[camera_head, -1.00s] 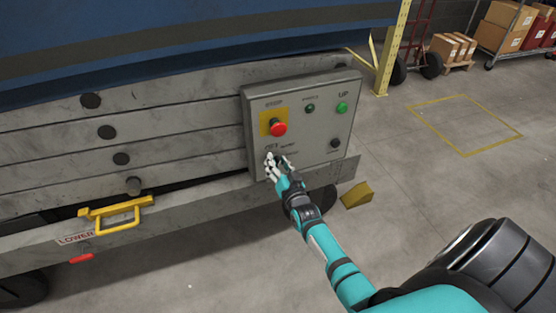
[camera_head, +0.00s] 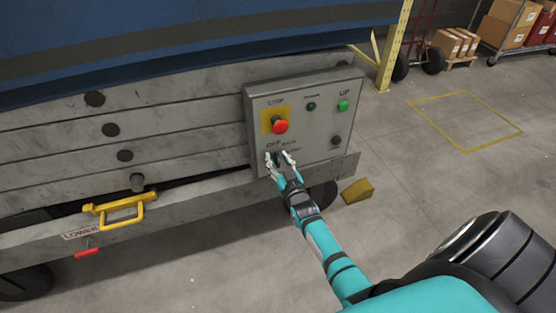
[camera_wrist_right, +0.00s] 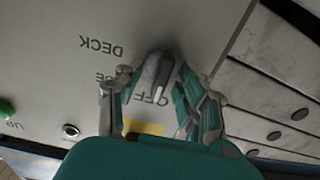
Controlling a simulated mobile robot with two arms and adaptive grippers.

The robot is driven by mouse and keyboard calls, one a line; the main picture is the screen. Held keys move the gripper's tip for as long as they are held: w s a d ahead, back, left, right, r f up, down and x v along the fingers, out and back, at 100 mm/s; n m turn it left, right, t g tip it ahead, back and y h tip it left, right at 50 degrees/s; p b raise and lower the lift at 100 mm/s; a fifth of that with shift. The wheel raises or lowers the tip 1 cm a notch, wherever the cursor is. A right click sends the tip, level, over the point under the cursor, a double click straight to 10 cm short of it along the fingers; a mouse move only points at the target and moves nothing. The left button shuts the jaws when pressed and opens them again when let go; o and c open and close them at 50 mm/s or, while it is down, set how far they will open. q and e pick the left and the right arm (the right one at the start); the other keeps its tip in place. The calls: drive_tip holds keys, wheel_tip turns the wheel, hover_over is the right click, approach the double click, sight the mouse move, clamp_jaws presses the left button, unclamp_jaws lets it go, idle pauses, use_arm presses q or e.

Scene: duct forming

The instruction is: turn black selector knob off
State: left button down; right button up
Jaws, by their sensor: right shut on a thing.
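The control panel (camera_head: 304,122) is a grey box on the side of the lift. The black selector knob (camera_head: 277,159) is at its lower left, partly hidden by my right gripper (camera_head: 280,157). In the right wrist view the knob (camera_wrist_right: 157,74) shows as a dark, grey-lit lever beside the printed words OFF and DECK. My right gripper (camera_wrist_right: 157,76) has one finger on each side of the knob and is shut on it. Exact finger contact is hard to see. My left gripper is not in view.
The panel also has a red stop button (camera_head: 280,126) on a yellow plate, a green UP button (camera_head: 343,105) and a small dark knob (camera_head: 336,141). A yellow handle (camera_head: 121,210) sticks out at the left. Yellow wedge (camera_head: 357,191) lies on the floor below.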

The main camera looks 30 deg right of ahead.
drive_tip(key=o, duration=1.1)
drive_tip(key=shift+c, duration=0.2)
drive_tip(key=v, duration=1.2)
drive_tip(key=shift+f, duration=0.15)
